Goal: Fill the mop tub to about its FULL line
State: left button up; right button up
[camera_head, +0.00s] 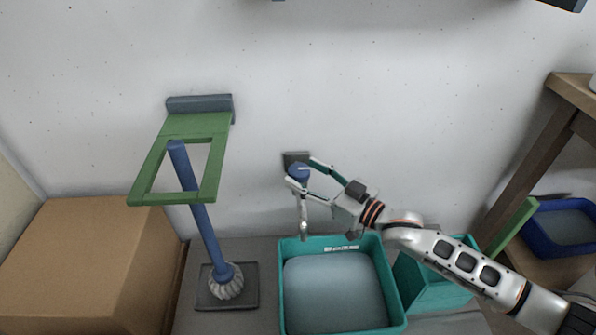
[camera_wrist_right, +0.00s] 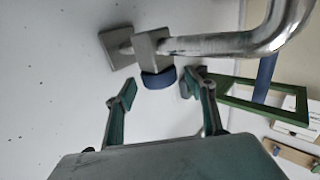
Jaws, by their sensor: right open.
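The teal mop tub (camera_head: 282,295) stands on the floor below the tap, holding a broad grey-blue water surface (camera_head: 335,295). A white marking (camera_head: 341,248) on its far inner wall lies just above the water. The metal tap (camera_head: 304,215) on the wall has a blue knob (camera_head: 297,171), and its spout points down over the tub's back left corner. I see no clear stream. My right gripper (camera_head: 303,174) is open at the knob. In the right wrist view the blue knob (camera_wrist_right: 159,79) lies between and just beyond the open fingertips (camera_wrist_right: 160,88); contact is unclear. My left gripper is out of view.
A blue-handled mop (camera_head: 207,235) stands through a green wall bracket (camera_head: 175,158), left of the tub. A cardboard box (camera_head: 85,255) is far left. A teal container (camera_head: 430,285) sits right of the tub. A wooden shelf (camera_head: 520,175) holds a blue basin (camera_head: 545,236).

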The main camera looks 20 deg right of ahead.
jog(key=shift+x, duration=0.9)
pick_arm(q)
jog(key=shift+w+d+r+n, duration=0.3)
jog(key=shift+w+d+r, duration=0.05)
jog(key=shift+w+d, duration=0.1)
pick_arm(e)
jog(key=shift+w+a, duration=0.2)
jog(key=shift+w, duration=0.1)
jog(key=shift+c, duration=0.4)
